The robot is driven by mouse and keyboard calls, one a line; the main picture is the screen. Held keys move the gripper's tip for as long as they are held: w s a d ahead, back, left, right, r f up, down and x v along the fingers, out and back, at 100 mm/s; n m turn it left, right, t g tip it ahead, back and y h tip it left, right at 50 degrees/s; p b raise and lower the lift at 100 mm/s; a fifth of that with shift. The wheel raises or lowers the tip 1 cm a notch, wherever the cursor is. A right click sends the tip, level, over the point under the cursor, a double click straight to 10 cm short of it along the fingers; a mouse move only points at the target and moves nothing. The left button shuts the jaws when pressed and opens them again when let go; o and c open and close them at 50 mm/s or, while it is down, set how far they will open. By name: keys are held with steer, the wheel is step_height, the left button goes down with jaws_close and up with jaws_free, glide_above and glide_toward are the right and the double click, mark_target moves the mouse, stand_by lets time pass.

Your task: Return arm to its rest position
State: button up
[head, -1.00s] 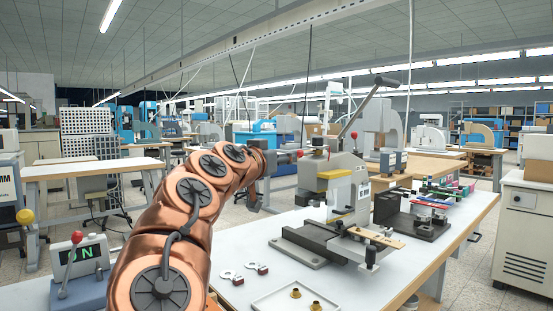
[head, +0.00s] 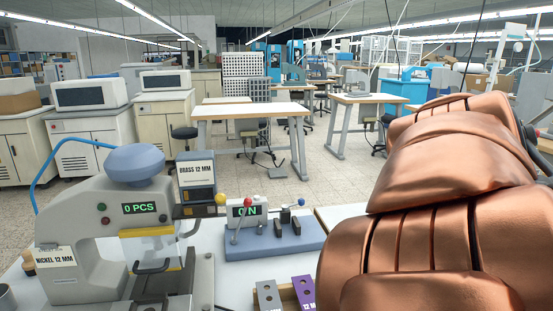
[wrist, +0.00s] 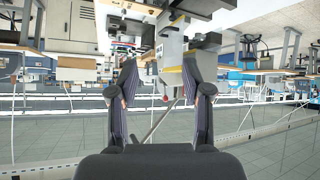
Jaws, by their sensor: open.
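My copper-coloured arm (head: 435,215) fills the right side of the head view; its gripper is outside that view. In the wrist view my gripper (wrist: 159,72) is open, with its two dark fingers apart and nothing held between them. That view looks upside down, with the ceiling at the bottom. A grey press (wrist: 172,55) with a red knob and a lever shows beyond the fingers, apart from them.
A press (head: 135,230) reading "0 PCS" stands at the left of the bench. A lever box (head: 246,212) reading "ON" stands near the middle, with grey and purple plates (head: 303,290) in front. Worktables (head: 250,110) and cabinets stand behind.

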steer(key=s+a+f+n+g+y+p, duration=0.3)
steer(key=s+a+p, duration=0.4)
steer(key=s+a, duration=0.3)
steer(key=s+a+f+n+g+y+p, duration=0.4)
steer(key=s+a+f+n+p, duration=0.3)
steer(key=s+a, duration=0.4)
steer(key=shift+s+n+y+p, duration=0.15)
steer(key=shift+n+y+p, duration=0.3)
steer(key=shift+y, duration=0.45)
steer(key=shift+c, duration=0.7)
steer(key=shift+d, duration=0.1)
